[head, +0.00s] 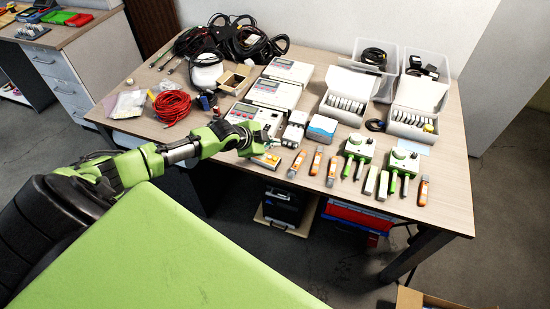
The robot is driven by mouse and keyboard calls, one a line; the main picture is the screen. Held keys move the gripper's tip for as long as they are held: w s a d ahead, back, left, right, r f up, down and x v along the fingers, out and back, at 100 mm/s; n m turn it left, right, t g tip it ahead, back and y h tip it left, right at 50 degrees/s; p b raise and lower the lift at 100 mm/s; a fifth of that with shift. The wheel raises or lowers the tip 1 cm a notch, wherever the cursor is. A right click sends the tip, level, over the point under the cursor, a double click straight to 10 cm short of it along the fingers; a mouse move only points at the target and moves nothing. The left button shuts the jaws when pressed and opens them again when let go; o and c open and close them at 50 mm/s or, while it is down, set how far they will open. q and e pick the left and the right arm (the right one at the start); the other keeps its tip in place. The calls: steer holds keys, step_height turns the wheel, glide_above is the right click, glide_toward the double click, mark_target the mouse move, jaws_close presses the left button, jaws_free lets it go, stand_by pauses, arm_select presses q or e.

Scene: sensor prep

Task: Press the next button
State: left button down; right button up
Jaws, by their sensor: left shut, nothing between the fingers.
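My left gripper (268,143) is shut and empty, over the front edge area of the table (450,190). A white device with a grey display panel (245,112) lies just behind it, partly hidden by my wrist. A small yellow-orange device (266,160) lies just below the gripper tip in the picture. I cannot tell whether the fingertips touch either one. Single buttons are too small to make out, and no label can be read. My right gripper is not in view.
More white devices (287,71) stand behind. A white cable unit (294,129) and a blue-white box (321,128) are right of the gripper. Red cable (172,105) lies left. White boxes (412,120) stand at right.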

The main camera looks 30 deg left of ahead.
mark_target(273, 162)
arm_select(q)
steer(key=shift+f+b, duration=1.8)
steer(key=shift+f, duration=0.9)
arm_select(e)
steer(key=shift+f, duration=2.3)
arm_select(q)
steer(key=shift+f, duration=0.15)
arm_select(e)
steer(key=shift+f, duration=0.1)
arm_select(q)
steer(key=shift+f+b, duration=0.3)
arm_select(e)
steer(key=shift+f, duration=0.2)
arm_select(q)
steer(key=shift+f+b, duration=0.35)
steer(key=shift+f, duration=0.05)
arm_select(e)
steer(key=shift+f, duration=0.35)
arm_select(q)
steer(key=shift+r, duration=0.15)
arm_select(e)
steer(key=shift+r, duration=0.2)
arm_select(q)
steer(key=shift+r+p, duration=0.7)
steer(key=shift+p, duration=0.05)
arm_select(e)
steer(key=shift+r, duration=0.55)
